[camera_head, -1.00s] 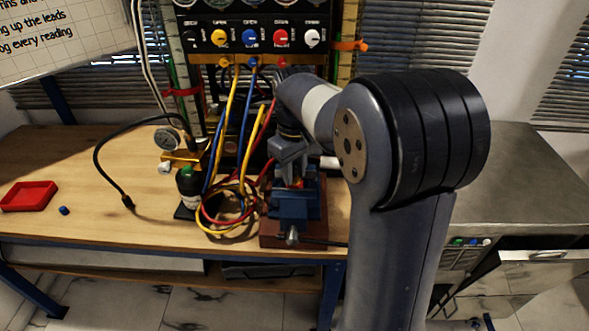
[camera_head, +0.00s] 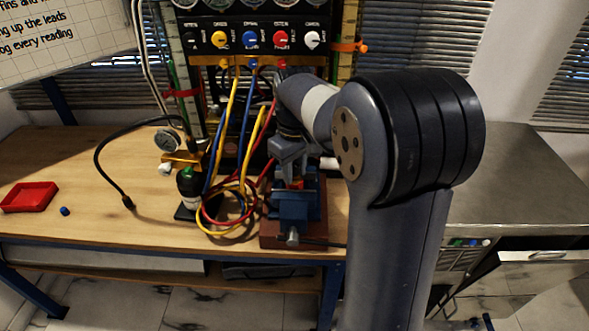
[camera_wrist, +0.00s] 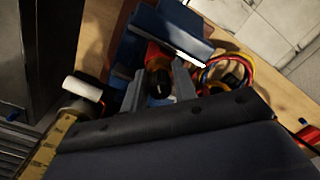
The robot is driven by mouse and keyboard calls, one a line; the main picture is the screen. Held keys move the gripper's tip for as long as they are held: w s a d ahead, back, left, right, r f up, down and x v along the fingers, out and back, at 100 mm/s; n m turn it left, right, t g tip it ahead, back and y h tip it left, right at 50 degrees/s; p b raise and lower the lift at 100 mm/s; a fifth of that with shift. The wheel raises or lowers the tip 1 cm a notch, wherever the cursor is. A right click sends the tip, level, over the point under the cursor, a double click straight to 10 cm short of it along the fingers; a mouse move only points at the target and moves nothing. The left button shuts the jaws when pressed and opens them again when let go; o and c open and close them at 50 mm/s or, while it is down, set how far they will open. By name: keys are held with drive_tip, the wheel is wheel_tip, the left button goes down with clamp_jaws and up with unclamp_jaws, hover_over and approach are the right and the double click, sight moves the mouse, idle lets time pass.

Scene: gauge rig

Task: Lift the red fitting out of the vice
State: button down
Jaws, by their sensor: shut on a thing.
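The blue vice (camera_head: 293,212) stands on a brown base block near the front edge of the wooden bench. The red fitting (camera_head: 297,184) shows as a small red-orange patch at the vice jaws, mostly hidden by my gripper (camera_head: 291,172). In the wrist view, the red fitting (camera_wrist: 157,55) has a dark end and sits between my gripper's two grey fingers (camera_wrist: 160,85), next to the blue vice (camera_wrist: 168,25). My gripper is shut on the fitting from above. I cannot tell whether the fitting is clear of the jaws.
Yellow, blue and red leads (camera_head: 232,205) coil on the bench just left of the vice. A gauge panel (camera_head: 255,38) with coloured knobs rises behind. A red tray (camera_head: 30,197) and a small blue piece (camera_head: 65,211) lie at the left, with bare bench between.

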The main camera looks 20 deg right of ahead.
drive_tip(key=shift+w+d+r+p, duration=0.1)
drive_tip(key=shift+w+d+p, duration=0.05)
drive_tip(key=shift+w+p, duration=0.3)
idle(0.3)
drive_tip(key=shift+r, duration=0.2)
drive_tip(key=shift+r+p, duration=3.8)
drive_tip(key=shift+r, duration=0.3)
